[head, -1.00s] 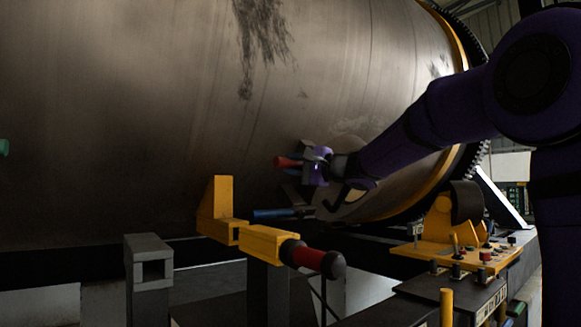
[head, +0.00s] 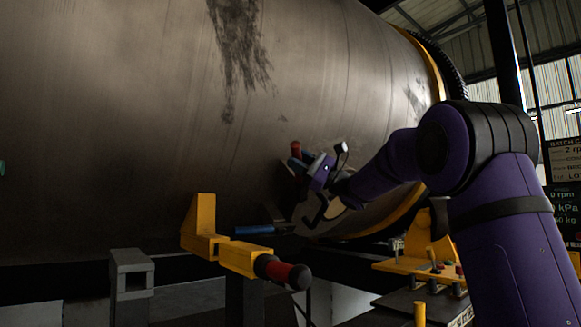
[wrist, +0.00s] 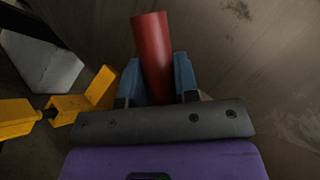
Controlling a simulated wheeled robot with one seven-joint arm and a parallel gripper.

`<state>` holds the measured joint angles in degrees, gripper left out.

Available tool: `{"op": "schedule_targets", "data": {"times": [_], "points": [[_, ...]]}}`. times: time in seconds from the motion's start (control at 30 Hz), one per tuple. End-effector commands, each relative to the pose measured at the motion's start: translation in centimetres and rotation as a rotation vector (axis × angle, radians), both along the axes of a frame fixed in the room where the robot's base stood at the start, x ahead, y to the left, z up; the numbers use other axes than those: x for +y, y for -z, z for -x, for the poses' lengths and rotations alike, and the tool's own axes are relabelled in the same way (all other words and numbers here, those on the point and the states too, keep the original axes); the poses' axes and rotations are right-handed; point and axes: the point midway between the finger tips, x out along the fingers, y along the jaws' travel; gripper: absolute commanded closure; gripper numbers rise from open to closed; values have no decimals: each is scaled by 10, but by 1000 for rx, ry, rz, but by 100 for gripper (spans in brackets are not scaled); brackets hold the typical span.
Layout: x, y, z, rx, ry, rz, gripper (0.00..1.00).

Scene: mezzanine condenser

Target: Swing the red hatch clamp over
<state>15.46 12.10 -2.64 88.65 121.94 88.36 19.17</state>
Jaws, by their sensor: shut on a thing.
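The red clamp handle (head: 296,149) stands up at my gripper, against the big drum. In the wrist view the red handle (wrist: 153,50) sits between the two blue fingers of my gripper (wrist: 158,85), which are shut on it. The handle's upper end sticks out beyond the fingers. In the head view my gripper (head: 300,162) reaches in from the right, in front of the drum. The clamp's base and pivot are hidden behind the gripper, so I cannot see how it meets the hatch.
The large grey drum (head: 130,120) fills the left and middle. Below my gripper are a blue handle (head: 254,230) and a yellow bracket (head: 238,258) with a red-and-black grip (head: 283,272). A yellow control panel (head: 425,262) stands at lower right.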

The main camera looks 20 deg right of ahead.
Motion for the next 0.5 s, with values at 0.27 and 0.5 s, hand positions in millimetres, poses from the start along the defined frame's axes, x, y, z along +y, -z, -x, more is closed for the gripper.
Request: {"op": "schedule_targets", "data": {"times": [0.27, 0.5], "points": [[-22, -6, -1, 48, -131, -156, 100], [-33, -9, -1, 71, -204, -237, 100]]}}
